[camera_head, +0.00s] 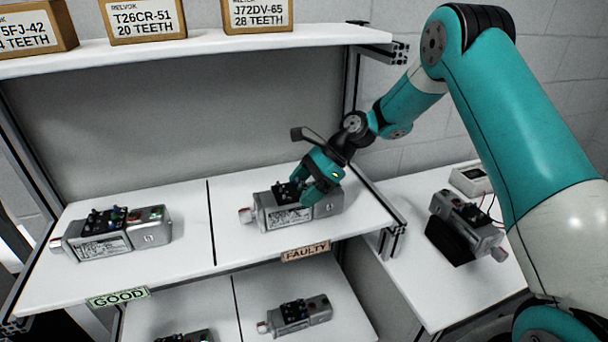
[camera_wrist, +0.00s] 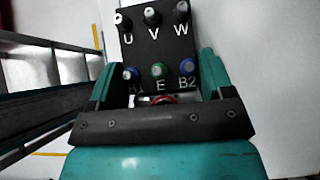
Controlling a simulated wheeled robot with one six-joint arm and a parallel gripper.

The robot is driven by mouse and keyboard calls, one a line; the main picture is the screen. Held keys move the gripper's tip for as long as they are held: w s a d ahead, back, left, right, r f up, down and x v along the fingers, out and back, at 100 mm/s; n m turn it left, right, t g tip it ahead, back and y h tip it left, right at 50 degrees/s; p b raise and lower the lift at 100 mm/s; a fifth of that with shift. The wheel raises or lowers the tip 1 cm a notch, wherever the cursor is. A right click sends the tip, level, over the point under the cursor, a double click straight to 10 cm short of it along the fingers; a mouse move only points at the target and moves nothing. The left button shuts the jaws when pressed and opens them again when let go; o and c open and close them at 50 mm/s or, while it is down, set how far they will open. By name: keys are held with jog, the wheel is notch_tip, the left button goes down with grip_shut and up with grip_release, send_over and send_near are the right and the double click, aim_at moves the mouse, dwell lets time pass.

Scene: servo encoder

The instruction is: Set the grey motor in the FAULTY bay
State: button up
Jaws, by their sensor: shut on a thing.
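A grey motor (camera_head: 268,217) with a black terminal block is in the right-hand bay of the middle shelf, behind the orange FAULTY label (camera_head: 306,251). My gripper (camera_head: 307,190) is shut on this motor from above and behind. In the wrist view the terminal block (camera_wrist: 155,45), marked U, V, W, B1, E and B2, shows between the fingers of my gripper (camera_wrist: 158,85). The motor looks level and at or very near the shelf surface; I cannot tell whether its full weight rests there.
Another grey motor (camera_head: 105,236) lies in the left bay behind the green GOOD label (camera_head: 118,297). More motors lie on the shelf below (camera_head: 295,315). A wired motor (camera_head: 468,225) is on the side table at right. Boxes (camera_head: 143,18) stand on the top shelf.

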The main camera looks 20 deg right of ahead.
jog(key=shift+r, duration=0.1)
jog(key=o, duration=1.8)
jog(key=shift+o, duration=0.2)
